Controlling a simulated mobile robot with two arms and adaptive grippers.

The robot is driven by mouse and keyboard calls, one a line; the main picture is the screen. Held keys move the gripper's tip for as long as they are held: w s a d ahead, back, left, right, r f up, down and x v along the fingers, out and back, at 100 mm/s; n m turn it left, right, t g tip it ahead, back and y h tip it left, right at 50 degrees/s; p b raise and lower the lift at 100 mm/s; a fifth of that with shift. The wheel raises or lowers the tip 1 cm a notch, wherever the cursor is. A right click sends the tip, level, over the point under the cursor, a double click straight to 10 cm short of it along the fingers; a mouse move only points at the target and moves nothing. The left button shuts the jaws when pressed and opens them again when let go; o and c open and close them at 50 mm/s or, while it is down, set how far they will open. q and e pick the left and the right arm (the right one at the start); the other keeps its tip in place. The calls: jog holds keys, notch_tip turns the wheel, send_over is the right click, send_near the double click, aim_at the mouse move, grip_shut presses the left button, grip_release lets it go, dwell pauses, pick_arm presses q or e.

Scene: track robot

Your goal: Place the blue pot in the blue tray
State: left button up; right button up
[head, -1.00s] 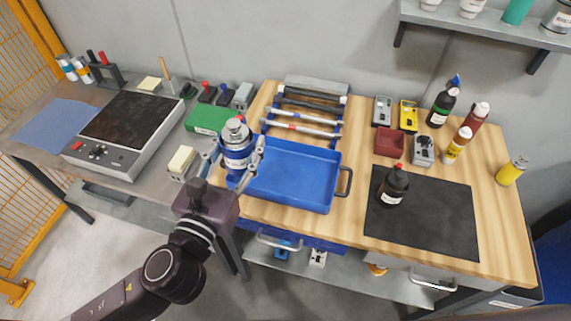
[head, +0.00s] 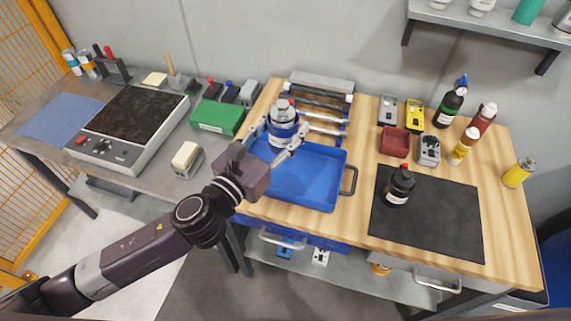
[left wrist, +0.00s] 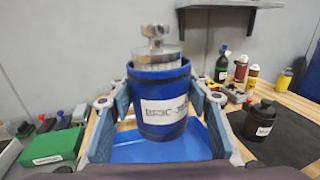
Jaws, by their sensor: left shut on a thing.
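The blue pot (left wrist: 163,100) is a blue cylinder with a white label, and a metal lid or piece shows at its top. My left gripper (head: 282,137) is shut on the pot and holds it upright over the back left part of the blue tray; its fingers show on both sides of the pot in the left wrist view (left wrist: 157,112). The blue tray (head: 318,182) lies on the wooden bench top and looks empty in front of the pot. I cannot tell whether the pot's base touches the tray floor. My right gripper is not in view.
A rack of grey rods (head: 322,103) stands behind the tray. A green box (head: 217,117) and a hot plate (head: 132,128) are to the left. A dark bottle (head: 398,187) stands on a black mat (head: 440,222) to the right, with several bottles behind.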

pick_arm(q)
notch_tip(320, 180, down, 12)
jog(key=b, duration=0.3)
jog(key=shift+f+b, duration=0.25)
jog(key=shift+b, duration=0.1)
jog(key=shift+f+b, duration=0.55)
jog(key=shift+f, duration=0.05)
jog(key=o, duration=1.2)
